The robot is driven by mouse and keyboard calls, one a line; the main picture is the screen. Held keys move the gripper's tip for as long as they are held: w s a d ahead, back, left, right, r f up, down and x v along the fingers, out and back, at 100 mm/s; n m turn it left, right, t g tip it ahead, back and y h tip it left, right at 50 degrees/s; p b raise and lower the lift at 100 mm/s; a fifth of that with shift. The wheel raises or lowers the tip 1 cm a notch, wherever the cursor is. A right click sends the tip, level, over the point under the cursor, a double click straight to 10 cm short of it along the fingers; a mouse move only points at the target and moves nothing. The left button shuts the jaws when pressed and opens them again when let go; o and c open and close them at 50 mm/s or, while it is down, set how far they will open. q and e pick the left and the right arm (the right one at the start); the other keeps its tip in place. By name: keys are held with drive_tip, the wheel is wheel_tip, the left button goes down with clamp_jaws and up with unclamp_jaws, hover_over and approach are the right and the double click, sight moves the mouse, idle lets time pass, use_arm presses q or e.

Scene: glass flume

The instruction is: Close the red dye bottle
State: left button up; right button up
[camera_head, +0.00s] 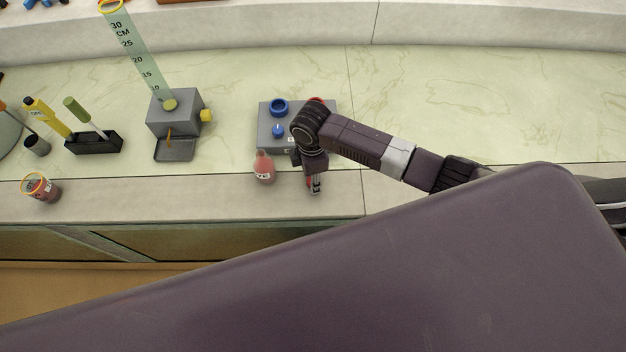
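A pinkish-red bottle (264,169) with a white label stands upright on the counter near its front edge. Its narrow top is too small to tell whether a cap is on it. My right gripper (314,185) points down just right of the bottle, apart from it. Some red shows at its fingers, but whether they hold anything is unclear. A grey block (268,141) behind the bottle carries a blue ring (279,107), a small blue pointed piece (278,130) and a red ring (316,99) partly hidden by my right arm. My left gripper is out of view.
A grey stand with a scale (175,117), a black holder (94,142) with tools, and a small reddish jar with an orange rim (46,188) are to the left. The counter right of my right arm is clear. My own purple body covers the lower foreground.

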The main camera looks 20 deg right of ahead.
drive_tip(key=c, duration=0.4)
drive_tip(key=shift+o, duration=0.2)
use_arm(q)
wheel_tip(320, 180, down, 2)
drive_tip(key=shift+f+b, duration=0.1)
drive_tip(key=shift+b, duration=1)
use_arm(e)
wheel_tip(320, 180, up, 20)
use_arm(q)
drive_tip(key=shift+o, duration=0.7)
use_arm(e)
drive_tip(key=shift+a, duration=0.1)
